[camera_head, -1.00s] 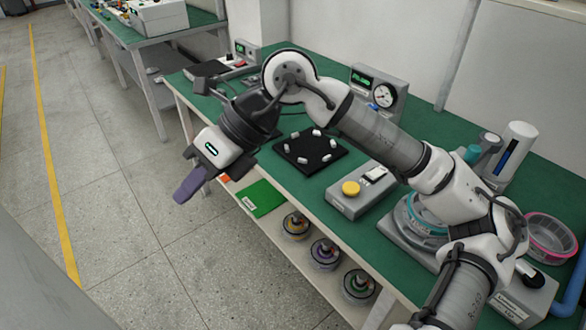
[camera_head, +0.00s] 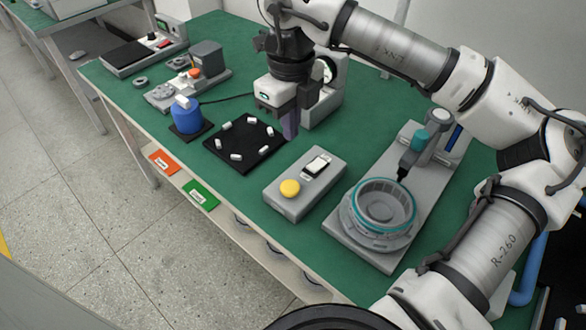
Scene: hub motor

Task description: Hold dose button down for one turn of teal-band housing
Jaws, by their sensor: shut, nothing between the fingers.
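The teal-band housing (camera_head: 382,206) is a grey open ring with a teal rim. It sits on a grey dosing stand at the right of the table, under a nozzle with a teal top (camera_head: 410,150). The dose button (camera_head: 290,188) is a round yellow button on a grey box (camera_head: 300,205) left of the housing. It looks unpressed. My gripper (camera_head: 290,128) points down with its purple fingers shut and empty. It is above the table behind the button box, close to the black pad's right edge, apart from the button.
A black pad (camera_head: 222,158) with several white pieces lies left of the box. A blue container (camera_head: 186,116), small fixtures and a gauge box (camera_head: 328,92) stand farther back. Orange (camera_head: 164,162) and green (camera_head: 201,195) cards lie along the front edge. My arm spans the right side.

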